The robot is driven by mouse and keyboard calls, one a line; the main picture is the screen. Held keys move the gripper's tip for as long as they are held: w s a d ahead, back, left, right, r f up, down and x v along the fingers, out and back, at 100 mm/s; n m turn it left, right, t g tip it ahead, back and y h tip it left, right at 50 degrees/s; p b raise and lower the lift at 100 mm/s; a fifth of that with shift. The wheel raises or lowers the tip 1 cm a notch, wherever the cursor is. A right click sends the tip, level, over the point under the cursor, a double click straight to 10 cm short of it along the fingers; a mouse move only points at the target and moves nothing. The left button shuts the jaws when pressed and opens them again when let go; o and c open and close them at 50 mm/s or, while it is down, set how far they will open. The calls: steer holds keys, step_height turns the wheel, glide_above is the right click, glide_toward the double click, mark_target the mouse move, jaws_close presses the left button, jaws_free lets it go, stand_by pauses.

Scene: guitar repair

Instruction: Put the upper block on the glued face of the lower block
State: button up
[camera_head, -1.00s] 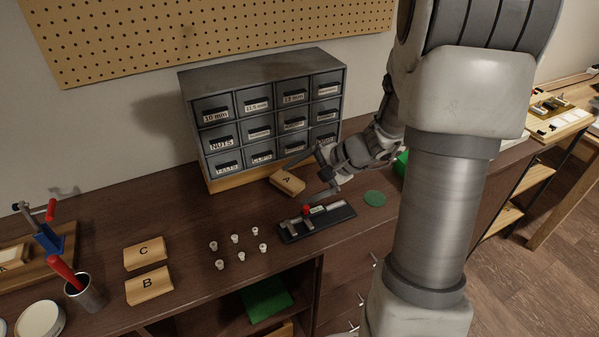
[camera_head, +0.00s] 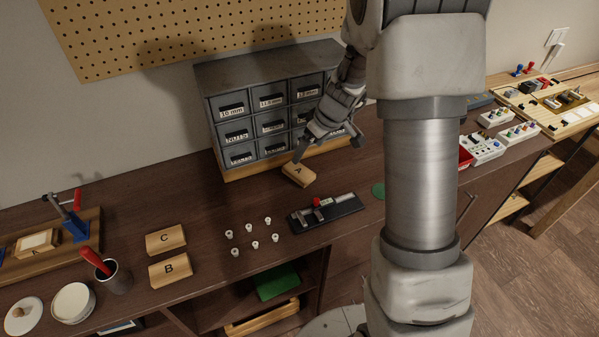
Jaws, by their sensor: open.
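A wooden block marked A (camera_head: 298,174) lies on the bench in front of the drawer cabinet. My gripper (camera_head: 329,145) is open and empty, above and to the right of block A; its left finger shows close to the block's top edge, and I cannot tell if they touch. Wooden blocks marked C (camera_head: 166,240) and B (camera_head: 171,270) lie side by side further left. At the far left a pale-topped block (camera_head: 38,243) rests on a wooden board (camera_head: 80,238) by a blue clamp (camera_head: 73,222) with a red handle. I cannot tell whether its top bears glue.
A grey drawer cabinet (camera_head: 232,108) stands behind block A. A caliper on a black tray (camera_head: 327,214) and several small white knobs (camera_head: 253,244) lie in front. A cup with a red tool (camera_head: 116,277) and a white jar (camera_head: 73,303) stand at left. A green disc (camera_head: 378,190) lies right.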

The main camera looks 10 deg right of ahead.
glide_above(299, 171)
steer(key=s+d, duration=0.1)
steer(key=s, duration=0.1)
steer(key=f, duration=0.5)
steer(key=shift+w+f, duration=0.25)
steer(key=shift+x, duration=2.65)
steer(key=shift+s+d+f+b, duration=0.2)
steer(key=shift+f+b, duration=0.1)
steer(key=shift+b, duration=0.2)
jaws_close()
steer(key=shift+r+p, duration=0.2)
steer(key=shift+p, duration=0.15)
